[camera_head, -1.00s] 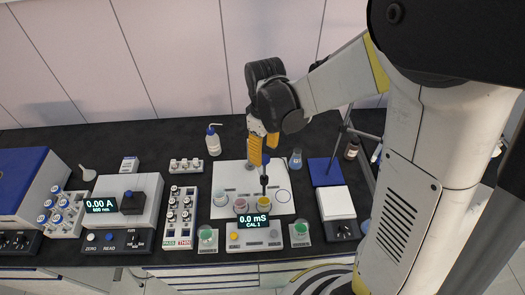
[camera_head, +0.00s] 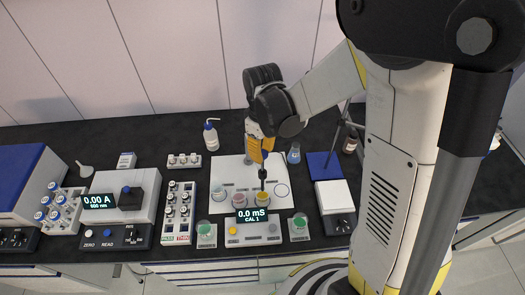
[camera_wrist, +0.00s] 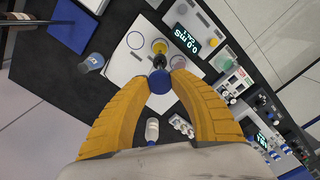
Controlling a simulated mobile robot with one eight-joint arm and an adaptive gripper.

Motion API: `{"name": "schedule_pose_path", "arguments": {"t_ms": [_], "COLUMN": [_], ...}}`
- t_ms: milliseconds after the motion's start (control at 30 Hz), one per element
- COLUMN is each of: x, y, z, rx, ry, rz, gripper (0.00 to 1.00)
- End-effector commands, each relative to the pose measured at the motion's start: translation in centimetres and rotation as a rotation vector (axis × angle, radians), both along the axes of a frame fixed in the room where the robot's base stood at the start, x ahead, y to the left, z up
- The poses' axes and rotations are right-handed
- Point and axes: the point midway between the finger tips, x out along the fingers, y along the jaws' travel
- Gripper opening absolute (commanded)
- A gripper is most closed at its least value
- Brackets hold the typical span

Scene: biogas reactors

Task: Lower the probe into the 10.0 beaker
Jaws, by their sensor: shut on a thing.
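My gripper (camera_head: 262,155) points down over the white mat (camera_head: 226,168) and is shut on the probe (camera_head: 263,176). In the wrist view the yellow fingertips (camera_wrist: 162,80) close around the probe's blue top (camera_wrist: 159,84). The dark probe shaft hangs roughly upright over the beaker with yellow liquid (camera_head: 263,198). This beaker also shows just past the probe in the wrist view (camera_wrist: 159,46). I cannot tell whether the tip is inside the rim or above it. A pink beaker (camera_head: 238,200) and a pale beaker (camera_head: 219,195) stand to its left. No 10.0 label is readable.
The meter (camera_head: 253,232), reading 0.0 mS, stands in front of the beakers, between two green-filled beakers (camera_head: 206,231) (camera_head: 298,228). A wash bottle (camera_head: 211,136) and a blue flask (camera_head: 294,154) stand behind. An empty blue circle (camera_head: 281,190) is right of the yellow beaker.

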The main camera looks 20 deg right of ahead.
Motion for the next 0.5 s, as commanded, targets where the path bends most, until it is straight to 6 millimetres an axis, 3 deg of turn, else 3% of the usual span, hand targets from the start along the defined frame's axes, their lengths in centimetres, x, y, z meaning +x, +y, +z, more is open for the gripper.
{"name": "schedule_pose_path", "arguments": {"t_ms": [300, 500], "x": [0.0, 0.0], "y": [0.0, 0.0], "z": [-6.3, -7.9], "rx": [0.000, 0.000], "ry": [0.000, 0.000], "rz": [0.000, 0.000], "gripper": [0.00, 0.00]}}
